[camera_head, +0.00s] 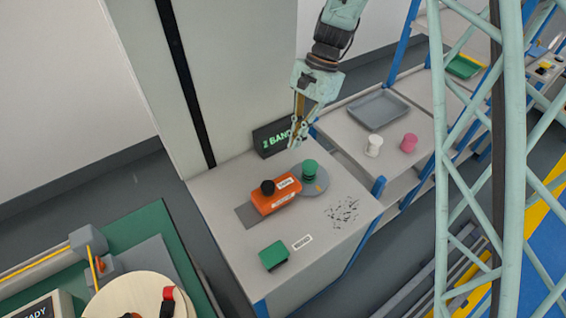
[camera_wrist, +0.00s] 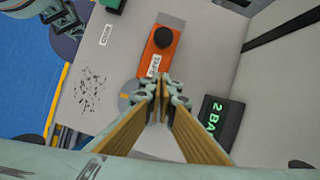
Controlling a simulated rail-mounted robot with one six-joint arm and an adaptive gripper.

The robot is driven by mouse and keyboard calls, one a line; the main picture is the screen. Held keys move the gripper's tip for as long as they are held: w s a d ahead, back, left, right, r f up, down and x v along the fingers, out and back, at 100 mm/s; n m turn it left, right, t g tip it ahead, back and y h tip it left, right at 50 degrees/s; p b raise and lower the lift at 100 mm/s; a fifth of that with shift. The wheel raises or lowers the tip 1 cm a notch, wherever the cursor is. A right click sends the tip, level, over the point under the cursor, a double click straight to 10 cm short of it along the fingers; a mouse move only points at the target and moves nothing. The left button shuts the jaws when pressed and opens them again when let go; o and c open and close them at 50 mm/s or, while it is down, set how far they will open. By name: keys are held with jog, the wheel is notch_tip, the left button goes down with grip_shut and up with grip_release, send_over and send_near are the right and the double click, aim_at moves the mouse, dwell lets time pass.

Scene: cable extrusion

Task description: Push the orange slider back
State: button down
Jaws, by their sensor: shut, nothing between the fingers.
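The orange slider (camera_head: 275,196) sits on a grey plate (camera_head: 246,216) on the grey bench top, with a black knob (camera_head: 267,187) on top and white labels. Its right end is beside a grey disc (camera_head: 322,184) that carries a green cylinder (camera_head: 309,169). In the wrist view the slider (camera_wrist: 160,50) lies beyond my fingertips, with bare grey plate (camera_wrist: 171,20) past its far end. My gripper (camera_head: 295,146) is shut and empty, above the bench near the disc; its fingertips (camera_wrist: 161,84) hide part of the disc and the green cylinder in the wrist view.
A black display (camera_head: 272,138) with green text stands at the bench's back. A green block (camera_head: 273,256) and a white label (camera_head: 302,242) lie at the front. Dark scraps (camera_head: 343,211) lie at right. A side shelf holds a grey tray (camera_head: 378,108), a white cylinder (camera_head: 373,146) and a pink cylinder (camera_head: 409,143).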

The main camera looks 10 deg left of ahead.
jog(key=shift+f, duration=0.15)
send_near(278, 185)
jog(key=f, duration=0.2)
jog(key=shift+w+d+f+b, duration=0.15)
jog(key=shift+w+f+b, duration=0.15)
jog(key=shift+f+b, duration=0.1)
jog(key=shift+s+a+f, duration=0.1)
jog(key=shift+s+a, duration=0.65)
jog(key=shift+s, duration=0.35)
jog(key=shift+s+a, duration=0.4)
jog(key=shift+s, duration=0.25)
